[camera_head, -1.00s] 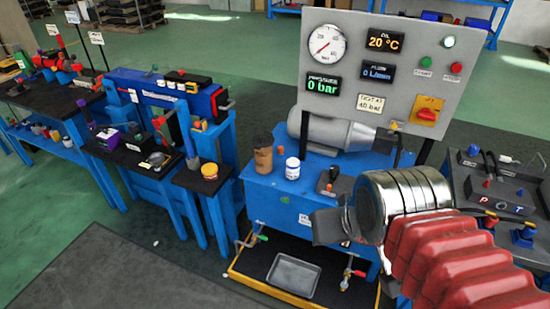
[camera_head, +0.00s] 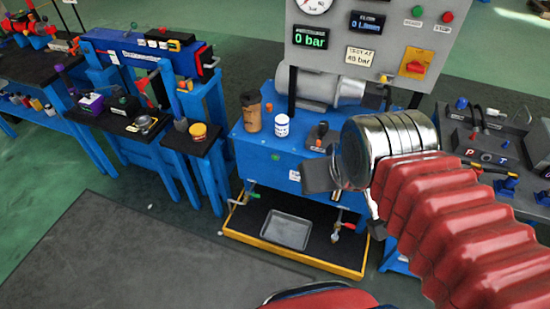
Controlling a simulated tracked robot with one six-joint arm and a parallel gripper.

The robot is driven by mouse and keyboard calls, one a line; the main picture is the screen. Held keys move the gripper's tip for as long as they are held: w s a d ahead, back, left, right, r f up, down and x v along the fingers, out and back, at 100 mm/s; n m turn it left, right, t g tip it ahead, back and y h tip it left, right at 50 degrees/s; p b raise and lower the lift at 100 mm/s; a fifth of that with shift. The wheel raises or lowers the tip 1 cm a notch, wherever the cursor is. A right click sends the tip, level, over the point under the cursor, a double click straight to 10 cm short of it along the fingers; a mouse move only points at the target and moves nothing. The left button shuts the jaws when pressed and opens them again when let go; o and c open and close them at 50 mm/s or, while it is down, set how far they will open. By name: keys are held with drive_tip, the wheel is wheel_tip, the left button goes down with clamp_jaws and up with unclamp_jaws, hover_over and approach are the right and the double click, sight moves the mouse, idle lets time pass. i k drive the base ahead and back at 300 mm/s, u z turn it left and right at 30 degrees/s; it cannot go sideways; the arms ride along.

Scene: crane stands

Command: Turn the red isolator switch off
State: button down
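The red isolator switch (camera_head: 413,66) is a red handle on a yellow plate, at the lower right of the grey upright panel (camera_head: 345,50). The handle looks roughly level with a slight tilt; its exact setting is too small to read. My gripper (camera_head: 318,178) is at the end of my arm with the red bellows, in front of the blue bench and below the panel, apart from the switch. Its dark jaw parts point left; I cannot make out a gap between the fingers.
The blue bench (camera_head: 255,150) carries a brown cup (camera_head: 251,112), a white jar (camera_head: 282,126) and a small lever unit (camera_head: 318,135). A metal tray (camera_head: 287,230) lies below. A dark console (camera_head: 500,160) stands at right. Open floor lies at front left.

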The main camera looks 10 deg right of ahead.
sight(414, 66)
drive_tip(key=k, duration=1.35)
drive_tip(key=u, duration=0.45)
drive_tip(key=i, duration=2)
drive_tip(key=z, duration=0.45)
